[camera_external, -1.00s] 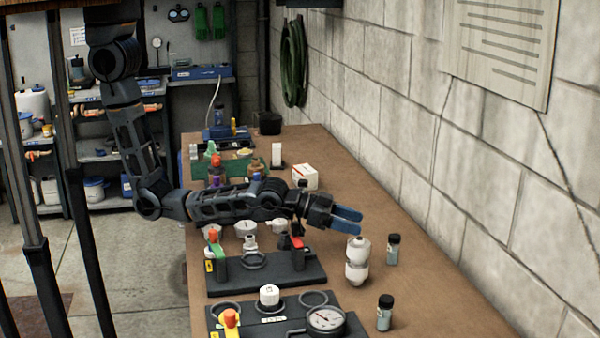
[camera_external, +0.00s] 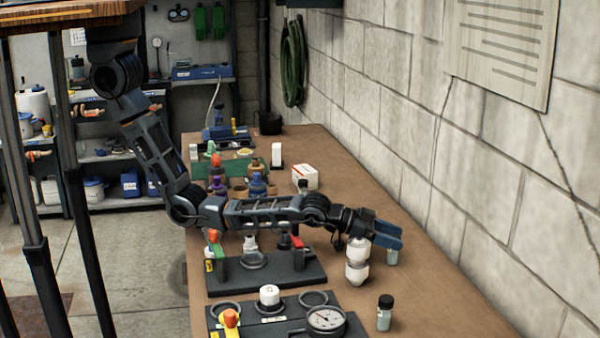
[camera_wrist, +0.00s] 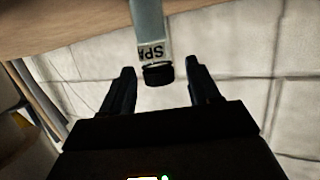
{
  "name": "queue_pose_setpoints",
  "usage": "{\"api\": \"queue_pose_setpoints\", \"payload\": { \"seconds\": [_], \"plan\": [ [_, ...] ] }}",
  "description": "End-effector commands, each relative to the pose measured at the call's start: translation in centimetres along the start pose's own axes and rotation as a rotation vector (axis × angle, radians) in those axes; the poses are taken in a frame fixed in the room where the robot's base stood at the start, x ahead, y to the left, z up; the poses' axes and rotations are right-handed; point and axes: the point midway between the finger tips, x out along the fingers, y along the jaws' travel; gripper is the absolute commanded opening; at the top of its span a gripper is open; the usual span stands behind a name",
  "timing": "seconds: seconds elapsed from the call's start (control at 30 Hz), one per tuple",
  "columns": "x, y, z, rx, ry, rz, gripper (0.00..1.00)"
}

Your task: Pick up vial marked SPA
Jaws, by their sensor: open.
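The vial marked SPA (camera_wrist: 150,40) shows in the wrist view, upside down in the picture, with clear glass, a pale label and a black cap. Its cap lies between the tips of my gripper (camera_wrist: 161,72), with a gap on each side. In the external view my gripper (camera_external: 388,236) reaches right across the bench with blue fingers, open and empty. A vial (camera_external: 392,258) stands just below the fingers there. Its top is hidden behind them, and its label cannot be read in that view.
A white two-part canister (camera_external: 357,270) stands close left of the vial under my wrist. Another black-capped vial (camera_external: 385,314) stands nearer the camera. Dark fixture plates (camera_external: 285,272) with valves and a gauge (camera_external: 326,319) lie to the left. The block wall (camera_external: 470,170) bounds the right.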

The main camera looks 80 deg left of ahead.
Motion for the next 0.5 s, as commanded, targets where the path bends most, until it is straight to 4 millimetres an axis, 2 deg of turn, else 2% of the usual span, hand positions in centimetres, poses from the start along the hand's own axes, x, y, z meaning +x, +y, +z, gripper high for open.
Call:
{"api": "queue_pose_setpoints", "payload": {
  "seconds": [0.1,0.37,0.5],
  "plan": [
    [0.87,0.03,0.10,0.000,0.001,0.001,0.61],
    [0.96,0.04,-0.04,0.000,-0.001,0.001,0.61],
    [0.95,0.03,-0.04,0.000,0.000,0.001,0.50]
  ]
}}
